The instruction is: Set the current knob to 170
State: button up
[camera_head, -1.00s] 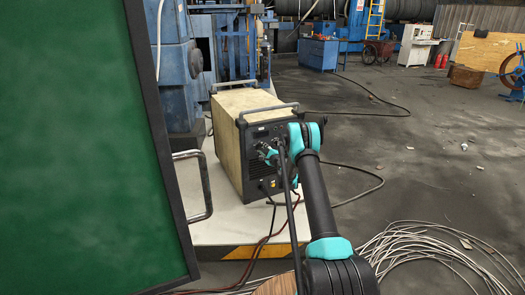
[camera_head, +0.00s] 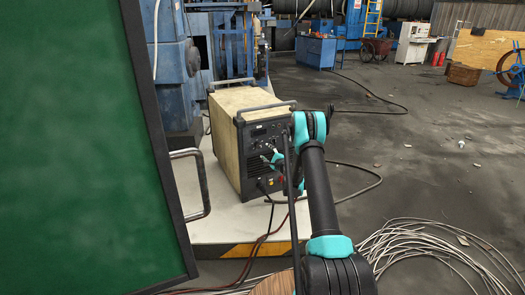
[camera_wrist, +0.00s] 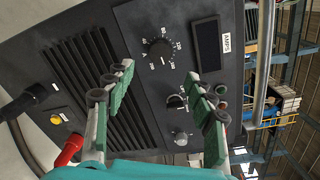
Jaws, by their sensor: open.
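The welding machine (camera_head: 232,155) stands on a pale platform, its dark front panel facing my arm. In the wrist view the panel (camera_wrist: 140,20) appears turned sideways. A black round knob (camera_wrist: 159,49) with a white numbered scale around it sits beside a dark display (camera_wrist: 208,45) labelled AMPS. The scale's numbers and pointer are too small to read surely. My gripper (camera_wrist: 158,78) is open and empty, its fingers on either side of the view, short of this knob. In the head view my gripper (camera_head: 273,158) is in front of the panel.
A smaller dark knob (camera_wrist: 176,102) and a grey knob (camera_wrist: 181,138) sit between the fingers in the wrist view. Red (camera_wrist: 69,150) and black (camera_wrist: 22,102) cable plugs are at the left. A green board (camera_head: 80,150) fills the left of the head view.

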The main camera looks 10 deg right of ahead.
jog(key=shift+v, duration=2.3)
jog(key=shift+r, duration=0.15)
jog(key=s+a+r+n+g, duration=0.35)
jog(key=s+r+n, duration=0.3)
jog(key=s, duration=0.35)
jog(key=s+a+r+n+g, duration=0.3)
jog(key=s+a+r+n, duration=0.2)
jog(key=s+r, duration=0.4)
jog(key=s+d+f+n+g+h, duration=0.1)
jog(key=s+d+n+g+h, duration=0.1)
jog(key=s, duration=1.1)
jog(key=s+d+f+n+g+h, duration=0.1)
jog(key=s+d+f+n+h, duration=0.1)
jog(key=s, duration=1.1)
jog(key=s+d+f+n+g+h, duration=0.2)
jog(key=s+d+n, duration=0.1)
jog(key=s, duration=1)
jog(key=shift+s+d+n+g, duration=0.25)
jog(key=shift+d+n+g, duration=0.15)
jog(key=shift+n, duration=0.15)
